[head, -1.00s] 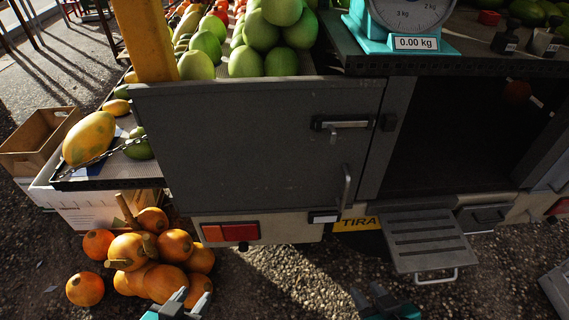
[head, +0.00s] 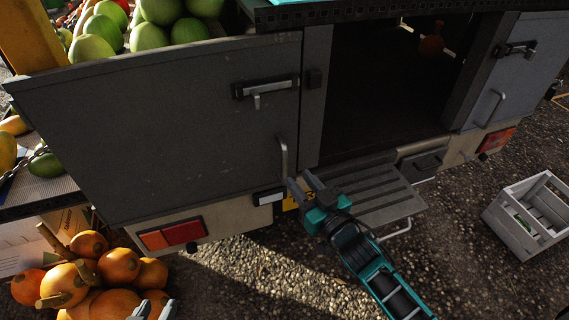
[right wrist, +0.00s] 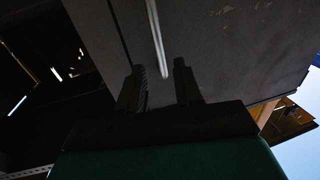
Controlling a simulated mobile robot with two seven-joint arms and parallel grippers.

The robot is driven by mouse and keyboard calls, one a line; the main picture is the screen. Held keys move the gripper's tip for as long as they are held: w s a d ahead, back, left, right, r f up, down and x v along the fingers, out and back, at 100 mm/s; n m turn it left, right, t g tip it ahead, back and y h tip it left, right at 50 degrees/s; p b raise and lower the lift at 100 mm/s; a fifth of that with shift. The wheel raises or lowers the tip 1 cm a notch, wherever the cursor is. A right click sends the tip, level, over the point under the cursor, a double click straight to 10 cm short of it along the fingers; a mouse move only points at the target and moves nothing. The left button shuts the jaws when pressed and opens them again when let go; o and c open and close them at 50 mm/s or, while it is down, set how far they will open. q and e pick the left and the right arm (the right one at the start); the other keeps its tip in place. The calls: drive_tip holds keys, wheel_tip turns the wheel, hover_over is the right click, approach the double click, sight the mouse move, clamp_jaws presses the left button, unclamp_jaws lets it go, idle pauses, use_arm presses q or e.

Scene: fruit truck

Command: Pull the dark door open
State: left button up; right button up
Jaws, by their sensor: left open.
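The dark grey door (head: 160,135) is the left panel at the truck's back and looks shut. It has a latch (head: 264,89) near its top and a thin upright bar handle (head: 283,157) at its lower right edge. My right gripper (head: 301,183) is at the lower end of this handle, fingers apart. In the right wrist view the pale handle (right wrist: 157,40) lies ahead, in line with the gap between the open fingers (right wrist: 162,82); contact cannot be told. My left gripper (head: 153,309) is open and empty at the bottom edge, by the orange pumpkins.
A dark open compartment (head: 385,100) and a slatted step (head: 375,195) are right of the door. Another grey door (head: 520,75) is further right. Orange pumpkins (head: 118,266) lie on the ground at lower left. A grey crate (head: 530,215) stands at right.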

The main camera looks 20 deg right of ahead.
sight(286, 164)
drive_tip(key=b+x, duration=0.1)
drive_tip(key=x, duration=0.6)
drive_tip(key=shift+w+a, duration=0.1)
drive_tip(key=shift+w, duration=0.3)
clamp_jaws()
